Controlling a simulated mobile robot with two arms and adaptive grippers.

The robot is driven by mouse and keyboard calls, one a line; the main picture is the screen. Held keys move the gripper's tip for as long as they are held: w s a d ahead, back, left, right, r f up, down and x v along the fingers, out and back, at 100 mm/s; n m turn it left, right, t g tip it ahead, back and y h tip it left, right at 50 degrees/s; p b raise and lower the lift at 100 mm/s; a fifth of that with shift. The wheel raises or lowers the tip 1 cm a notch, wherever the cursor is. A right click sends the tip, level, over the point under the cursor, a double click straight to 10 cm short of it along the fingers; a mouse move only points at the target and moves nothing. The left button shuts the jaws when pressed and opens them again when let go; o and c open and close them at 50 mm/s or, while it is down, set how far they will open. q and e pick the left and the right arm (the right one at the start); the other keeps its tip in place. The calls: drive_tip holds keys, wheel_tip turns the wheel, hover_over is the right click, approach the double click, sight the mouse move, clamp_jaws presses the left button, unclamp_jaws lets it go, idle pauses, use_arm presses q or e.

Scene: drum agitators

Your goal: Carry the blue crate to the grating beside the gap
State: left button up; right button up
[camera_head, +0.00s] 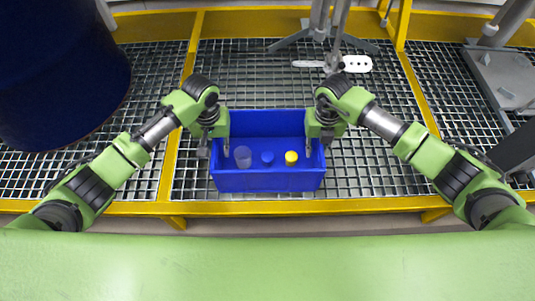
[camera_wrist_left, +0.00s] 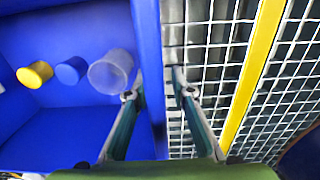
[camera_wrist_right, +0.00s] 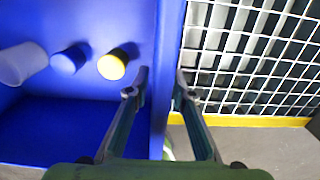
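The blue crate (camera_head: 267,181) stands upright on the grating near the platform's front edge. Inside it are a clear cup (camera_head: 243,157), a blue cap-like piece (camera_head: 267,158) and a yellow one (camera_head: 291,157). My left gripper (camera_head: 214,146) is at the crate's left wall. In the left wrist view, its open fingers (camera_wrist_left: 160,94) straddle the wall (camera_wrist_left: 149,60), with space beside it. My right gripper (camera_head: 317,146) is at the right wall. In the right wrist view, its open fingers (camera_wrist_right: 160,92) straddle that wall (camera_wrist_right: 171,45). I cannot make out the gap.
A large dark blue drum (camera_head: 60,75) stands on the left. Yellow beams (camera_head: 170,150) divide the grating (camera_head: 375,165). A stand with grey legs (camera_head: 322,35) is behind the crate. Grey equipment (camera_head: 505,80) is at the right. Bare grating lies on both sides of the crate.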

sight(215, 140)
use_arm(q)
clamp_jaws()
use_arm(e)
clamp_jaws()
use_arm(q)
drive_tip(key=shift+r, duration=0.2)
use_arm(e)
drive_tip(key=shift+r, duration=0.2)
